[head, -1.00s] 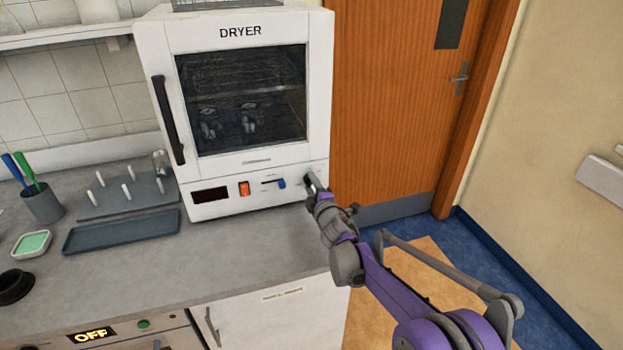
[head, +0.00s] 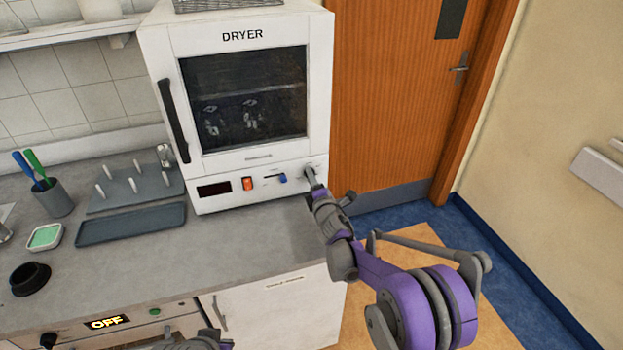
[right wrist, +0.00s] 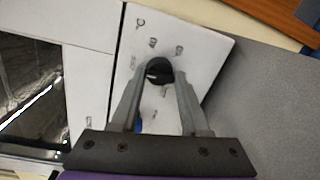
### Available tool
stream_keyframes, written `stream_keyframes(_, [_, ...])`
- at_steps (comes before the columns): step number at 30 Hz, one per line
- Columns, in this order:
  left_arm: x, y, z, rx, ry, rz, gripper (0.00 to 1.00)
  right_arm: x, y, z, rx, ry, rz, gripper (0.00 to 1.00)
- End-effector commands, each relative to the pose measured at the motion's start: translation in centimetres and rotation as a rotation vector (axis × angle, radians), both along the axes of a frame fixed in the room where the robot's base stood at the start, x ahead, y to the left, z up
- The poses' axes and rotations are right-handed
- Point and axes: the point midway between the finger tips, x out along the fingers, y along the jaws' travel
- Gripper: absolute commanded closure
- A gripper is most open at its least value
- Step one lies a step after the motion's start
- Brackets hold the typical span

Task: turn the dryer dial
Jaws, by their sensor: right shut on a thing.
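The white dryer (head: 155,60) stands on the counter with its door closed. In the right wrist view, its black round dial (right wrist: 158,68) sits on the white panel between the two fingers of my right gripper (right wrist: 160,74). The gripper is shut on the dial, and a light mark shows on the dial's face. In the head view, my right gripper (head: 311,178) reaches the right end of the panel and mostly hides the dial. My left gripper's fingers are not seen.
A peg rack (head: 130,190), a grey tray (head: 130,225), a pen cup (head: 54,199) and a green-filled dish (head: 45,237) stand left of the dryer. The counter (head: 235,240) in front of the dryer is clear. A wooden door (head: 385,100) is at the right.

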Motion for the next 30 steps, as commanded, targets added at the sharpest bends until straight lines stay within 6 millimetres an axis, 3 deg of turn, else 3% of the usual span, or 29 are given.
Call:
stream_keyframes(6, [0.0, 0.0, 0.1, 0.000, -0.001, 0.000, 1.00, 0.1, -0.1, 0.3, -0.001, -0.004, 0.002, 1.00])
stream_keyframes(7, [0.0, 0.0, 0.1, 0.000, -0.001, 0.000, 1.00, 0.1, -0.1, 0.3, -0.001, -0.004, 0.002, 0.49])
stream_keyframes(11, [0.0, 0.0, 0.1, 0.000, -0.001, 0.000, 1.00, 0.1, 0.0, 0.2, 0.000, -0.003, 0.002, 0.27])
stream_keyframes(22, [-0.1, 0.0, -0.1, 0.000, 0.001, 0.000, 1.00, -0.5, -0.1, 0.1, 0.001, 0.000, 0.001, 0.27])
stream_keyframes(30, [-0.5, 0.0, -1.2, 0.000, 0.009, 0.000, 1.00, -5.2, -1.5, 0.3, 0.001, 0.000, 0.001, 0.27])
